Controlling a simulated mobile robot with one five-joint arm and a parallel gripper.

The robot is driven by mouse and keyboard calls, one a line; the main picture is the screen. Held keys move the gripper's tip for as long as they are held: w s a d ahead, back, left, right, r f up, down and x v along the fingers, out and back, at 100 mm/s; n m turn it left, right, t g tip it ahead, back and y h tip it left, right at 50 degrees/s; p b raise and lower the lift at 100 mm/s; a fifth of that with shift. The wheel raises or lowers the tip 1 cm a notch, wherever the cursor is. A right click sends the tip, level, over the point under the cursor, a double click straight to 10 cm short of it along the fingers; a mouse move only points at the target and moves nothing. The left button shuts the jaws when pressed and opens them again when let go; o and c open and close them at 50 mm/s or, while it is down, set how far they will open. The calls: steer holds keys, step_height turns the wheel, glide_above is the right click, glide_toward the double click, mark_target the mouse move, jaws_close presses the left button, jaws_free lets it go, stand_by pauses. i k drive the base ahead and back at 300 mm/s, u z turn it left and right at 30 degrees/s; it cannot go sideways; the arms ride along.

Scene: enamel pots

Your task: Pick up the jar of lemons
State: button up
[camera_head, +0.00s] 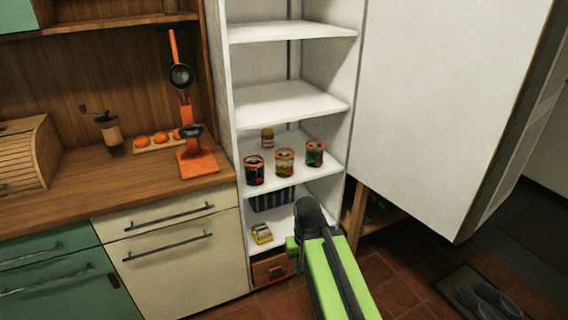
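Three glass jars with orange-red lids stand in a row on a pantry shelf. The middle jar (284,162) has yellowish contents and looks most like the jar of lemons. The left jar (254,170) is dark with red, and the right jar (315,153) is dark with green and red. My green arm reaches in from the bottom, and its dark end, where my gripper (310,212) is, shows in front of the lower shelf. It appears below the jars in the picture and apart from them. Its fingers cannot be made out.
A small jar (267,137) stands behind the row. A yellow packet (262,233) and a wooden box (270,268) are lower in the pantry (290,103). The open white door (450,90) bounds the right; the wooden counter (110,190) lies left.

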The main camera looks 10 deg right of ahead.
mark_target(279, 164)
steer(key=z, duration=0.05)
steer(key=k, duration=0.15)
steer(key=u, duration=3.5)
steer(key=k, duration=1.2)
steer(key=z, duration=1.8)
steer(key=i, duration=1.05)
steer(key=u, duration=0.1)
